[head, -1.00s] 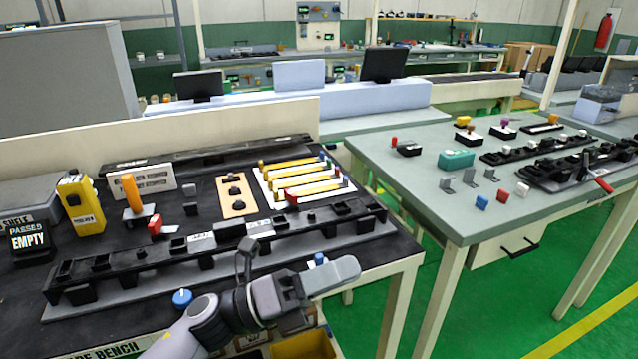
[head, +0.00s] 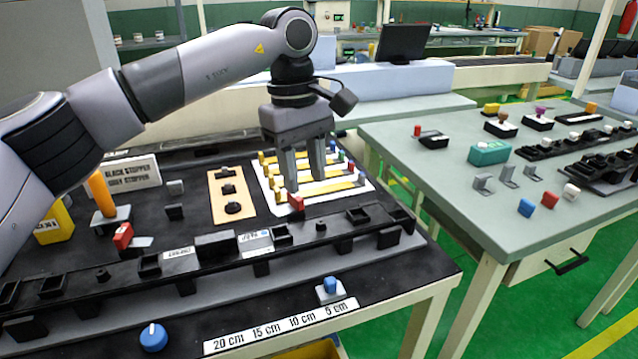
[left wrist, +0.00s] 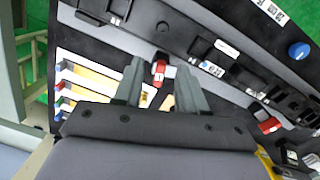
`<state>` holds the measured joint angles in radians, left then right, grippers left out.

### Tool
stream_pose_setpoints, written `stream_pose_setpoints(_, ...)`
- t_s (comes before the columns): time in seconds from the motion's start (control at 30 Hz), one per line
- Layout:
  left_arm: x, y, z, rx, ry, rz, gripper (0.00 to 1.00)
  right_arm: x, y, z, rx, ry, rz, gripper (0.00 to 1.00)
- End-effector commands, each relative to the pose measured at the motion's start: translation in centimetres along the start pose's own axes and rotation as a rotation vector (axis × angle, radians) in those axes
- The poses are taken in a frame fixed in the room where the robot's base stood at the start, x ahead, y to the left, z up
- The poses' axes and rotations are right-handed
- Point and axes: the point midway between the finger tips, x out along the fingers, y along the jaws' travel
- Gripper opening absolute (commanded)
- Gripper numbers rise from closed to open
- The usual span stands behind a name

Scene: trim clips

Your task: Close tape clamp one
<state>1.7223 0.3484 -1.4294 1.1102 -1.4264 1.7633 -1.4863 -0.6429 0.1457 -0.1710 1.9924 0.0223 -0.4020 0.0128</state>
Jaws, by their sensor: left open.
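Two small red-handled clamps stand on the black bench behind the long black rail. One red clamp (head: 296,202) is at the front edge of the white board with yellow strips; the other red clamp (head: 122,236) is farther left, its red lever raised at a slant. I cannot read which is number one. My left gripper (head: 304,183) points down, open and empty, over the white board close to the right-hand clamp. In the left wrist view that clamp (left wrist: 158,73) shows between the open fingertips (left wrist: 161,68); contact cannot be told. The left clamp (left wrist: 268,123) shows at right there.
The long black rail (head: 205,251) with several small blocks runs along the bench front. The white board (head: 345,193) holds yellow strips. A wooden plate (head: 217,215) with black knobs lies left of it. A blue knob (head: 153,337) sits at the front edge.

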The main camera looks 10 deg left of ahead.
Motion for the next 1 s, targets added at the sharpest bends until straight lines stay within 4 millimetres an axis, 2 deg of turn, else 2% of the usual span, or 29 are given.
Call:
stream_pose_setpoints(0.1,-1.9,-0.9,-1.7,0.001,0.082,-0.027,0.40,0.1,0.0,0.0,0.000,0.003,-0.001,0.43)
stream_pose_setpoints(0.2,-2.1,-1.2,-2.2,0.000,0.104,-0.038,0.40,0.1,-0.1,0.0,0.001,0.003,-0.002,0.43)
stream_pose_setpoints(0.27,-1.6,-1.3,-2.3,0.001,0.106,-0.040,0.40,0.2,-0.1,0.1,0.001,0.003,-0.002,0.43)
stream_pose_setpoints(0.63,3.6,-1.5,-2.8,0.000,0.102,-0.037,0.40,0.3,-0.1,0.3,0.002,-0.002,-0.003,0.43)
stream_pose_setpoints(0.8,4.6,-1.5,-2.8,0.001,0.102,-0.036,0.40,0.3,-0.1,0.3,0.003,-0.003,-0.003,0.43)
stream_pose_setpoints(1.0,4.7,-1.5,-2.8,0.001,0.102,-0.036,0.40,0.3,-0.1,0.4,0.003,-0.003,-0.003,0.43)
